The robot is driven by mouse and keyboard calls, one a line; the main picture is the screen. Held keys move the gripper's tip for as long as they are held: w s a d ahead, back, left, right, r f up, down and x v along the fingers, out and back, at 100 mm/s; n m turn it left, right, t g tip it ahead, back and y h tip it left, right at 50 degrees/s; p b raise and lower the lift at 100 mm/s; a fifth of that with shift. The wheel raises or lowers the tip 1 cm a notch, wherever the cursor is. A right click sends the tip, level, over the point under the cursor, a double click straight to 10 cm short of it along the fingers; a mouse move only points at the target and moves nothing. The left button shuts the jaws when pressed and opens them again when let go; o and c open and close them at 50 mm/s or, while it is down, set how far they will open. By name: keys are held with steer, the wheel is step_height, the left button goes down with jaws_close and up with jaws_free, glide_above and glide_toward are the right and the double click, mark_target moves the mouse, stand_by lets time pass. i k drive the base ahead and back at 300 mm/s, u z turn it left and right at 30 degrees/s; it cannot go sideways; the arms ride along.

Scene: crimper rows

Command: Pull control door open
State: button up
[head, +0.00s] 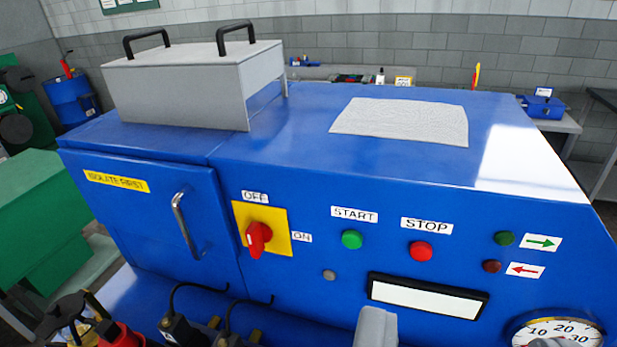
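The control door (150,222) is a blue panel at the left of the blue machine's front, with a yellow "ISOLATE FIRST" label. It looks closed, flush with the machine. Its curved metal handle (184,226) is near the door's right edge, and nothing touches it. My gripper (464,335) shows only as two grey fingertips at the bottom edge, well apart, with nothing seen between them. It is right of and below the handle, in front of the panel. The rest of the gripper is out of frame.
Right of the door is a red rotary switch (259,236) on a yellow plate, then buttons and a gauge (558,333). Black hooked parts (200,315) stand low in front of the door. A grey box cover (192,82) sits on top. Green equipment (50,210) stands left.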

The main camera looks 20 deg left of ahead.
mark_target(181, 204)
steer(key=z, duration=1.05)
steer(key=k, duration=1.15)
steer(key=u, duration=0.6)
steer(key=i, duration=1)
steer(key=z, duration=0.05)
